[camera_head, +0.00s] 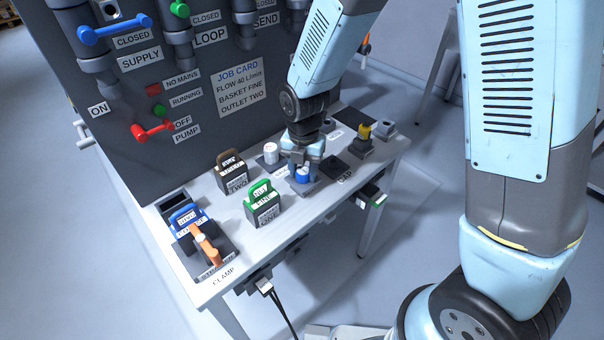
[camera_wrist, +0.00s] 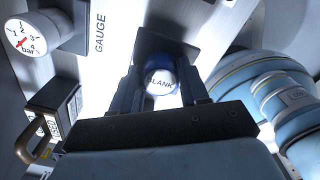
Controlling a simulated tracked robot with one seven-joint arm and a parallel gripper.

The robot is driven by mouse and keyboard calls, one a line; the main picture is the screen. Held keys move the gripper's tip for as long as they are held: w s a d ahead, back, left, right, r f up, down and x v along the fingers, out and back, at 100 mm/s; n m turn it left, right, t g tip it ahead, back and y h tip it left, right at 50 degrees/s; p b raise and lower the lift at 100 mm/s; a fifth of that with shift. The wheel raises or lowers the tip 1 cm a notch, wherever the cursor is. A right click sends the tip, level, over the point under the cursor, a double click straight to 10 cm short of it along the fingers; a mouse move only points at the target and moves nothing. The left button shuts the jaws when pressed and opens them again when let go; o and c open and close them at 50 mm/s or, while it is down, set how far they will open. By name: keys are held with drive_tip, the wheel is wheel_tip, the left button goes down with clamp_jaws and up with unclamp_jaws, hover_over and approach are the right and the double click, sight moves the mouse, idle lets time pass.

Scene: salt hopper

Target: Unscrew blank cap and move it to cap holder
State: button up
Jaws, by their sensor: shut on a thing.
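The blank cap (camera_head: 303,174) is blue and sits on a grey block (camera_head: 299,189) near the table's front edge. In the wrist view the blank cap (camera_wrist: 161,78) shows a white top lettered BLANK inside a blue rim, between my fingers. My gripper (camera_head: 303,161) points down and is shut on it; the wrist view shows both fingers (camera_wrist: 161,92) beside it. A dark square pad (camera_head: 334,167) lies just right of the cap, near a label reading CAP (camera_head: 344,177). I cannot tell whether the cap's thread is engaged.
A green-handled basket (camera_head: 263,206), a brown-handled basket (camera_head: 231,175) and a blue-handled one (camera_head: 186,222) stand left, with an orange clamp handle (camera_head: 206,245). A white-faced gauge (camera_wrist: 24,36) is near my gripper. A yellow-topped fitting (camera_head: 364,131) stands right. The valve panel (camera_head: 150,70) rises behind.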

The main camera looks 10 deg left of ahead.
drive_tip(key=shift+n, duration=2)
clamp_jaws()
drive_tip(key=shift+s, duration=0.1)
drive_tip(key=shift+n, duration=2)
drive_tip(key=shift+n, duration=1.2)
drive_tip(key=shift+s+n, duration=0.1)
drive_tip(key=shift+n, duration=0.7)
